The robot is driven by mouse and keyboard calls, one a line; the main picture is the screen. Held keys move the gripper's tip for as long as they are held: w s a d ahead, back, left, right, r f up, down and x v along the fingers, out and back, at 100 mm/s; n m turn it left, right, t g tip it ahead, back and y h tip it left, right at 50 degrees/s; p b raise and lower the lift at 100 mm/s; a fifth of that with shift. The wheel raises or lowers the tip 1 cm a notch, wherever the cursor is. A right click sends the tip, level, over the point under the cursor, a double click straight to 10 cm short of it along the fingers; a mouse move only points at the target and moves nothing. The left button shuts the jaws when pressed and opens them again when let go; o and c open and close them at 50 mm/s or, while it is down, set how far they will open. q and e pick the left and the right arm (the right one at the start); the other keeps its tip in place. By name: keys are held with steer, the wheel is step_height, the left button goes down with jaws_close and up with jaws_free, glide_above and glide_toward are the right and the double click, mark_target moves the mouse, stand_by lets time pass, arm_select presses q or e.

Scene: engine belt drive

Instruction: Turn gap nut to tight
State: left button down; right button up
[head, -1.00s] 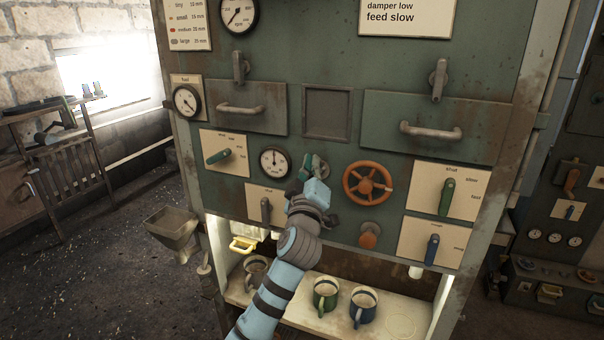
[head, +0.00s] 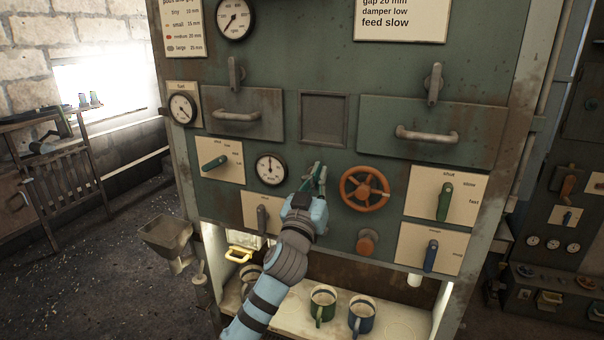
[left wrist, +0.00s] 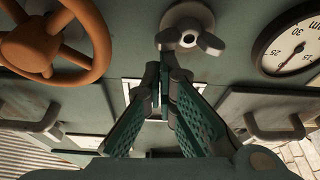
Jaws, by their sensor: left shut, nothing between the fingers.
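The gap nut is a pale grey wing nut (left wrist: 190,38) on a round collar, at the top middle of the left wrist view, between the orange handwheel and a dial. In the head view my left gripper and wrist hide it. My left gripper (head: 317,174) is in front of the panel between the same wheel and dial. Its fingertips (left wrist: 165,68) are together with nothing between them. In the left wrist view they appear just beside the nut in the picture; whether they touch it I cannot tell. My right gripper is not in view.
The orange handwheel (head: 366,188) is close right of my left gripper, the round dial (head: 271,169) close left. An orange knob (head: 367,242) sits below the wheel. Levers and drawer handles stick out around. A card (head: 402,20) reads gap 20 mm. Mugs stand on the shelf below.

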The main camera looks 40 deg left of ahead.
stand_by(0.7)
arm_select(q)
steer(key=shift+r+p, duration=0.4)
steer(key=shift+r, duration=0.05)
step_height(320, 180, up, 3)
steer(key=p, duration=0.2)
steer(key=shift+p, duration=0.4)
steer(key=b+v, duration=0.2)
steer(key=v, duration=0.8)
steer(key=shift+a, duration=0.2)
steer(key=shift+s, duration=0.1)
